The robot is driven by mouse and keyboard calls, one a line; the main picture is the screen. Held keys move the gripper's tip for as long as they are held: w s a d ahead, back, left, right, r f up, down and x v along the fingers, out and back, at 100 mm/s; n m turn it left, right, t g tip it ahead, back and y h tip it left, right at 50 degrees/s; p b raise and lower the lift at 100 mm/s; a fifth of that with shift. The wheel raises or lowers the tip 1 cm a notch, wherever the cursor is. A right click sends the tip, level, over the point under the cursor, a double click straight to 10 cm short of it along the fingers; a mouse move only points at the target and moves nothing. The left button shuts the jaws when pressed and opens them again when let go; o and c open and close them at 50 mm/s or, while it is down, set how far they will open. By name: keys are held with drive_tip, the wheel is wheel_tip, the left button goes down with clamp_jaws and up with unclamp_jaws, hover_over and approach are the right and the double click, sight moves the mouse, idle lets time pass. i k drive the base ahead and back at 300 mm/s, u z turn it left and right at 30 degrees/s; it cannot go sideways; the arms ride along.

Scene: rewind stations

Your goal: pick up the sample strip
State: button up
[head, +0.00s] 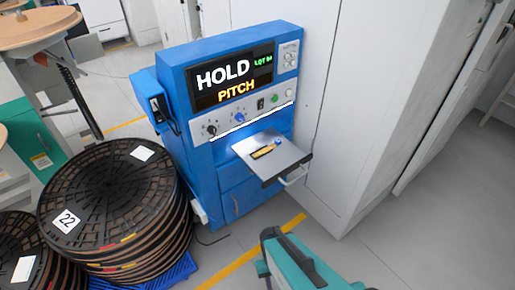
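A small strip (265,151), yellow and dark, lies on the grey pull-out tray (285,164) of the blue machine. It looks like the sample strip, but its details are too small to read. The tray sticks out from the machine's front, with a handle below its outer edge. My gripper (268,250) shows as dark parts at the end of my teal arm, at the bottom of the view. It is below the tray in the picture and apart from the strip. Its fingers are not clear enough to tell open from shut.
The blue machine (224,190) displays "HOLD", "PITCH" and a lot number. Stacked dark reels (110,190) stand close on its left, on a blue pallet. White cabinets (370,110) rise close on its right. Grey floor with a yellow line (235,266) is open in front.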

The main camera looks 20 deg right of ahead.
sight(278, 142)
drive_tip(key=u, duration=0.1)
drive_tip(key=k, duration=0.25)
drive_tip(key=u, duration=3.05)
drive_tip(key=k, duration=1.5)
drive_tip(key=z, duration=0.15)
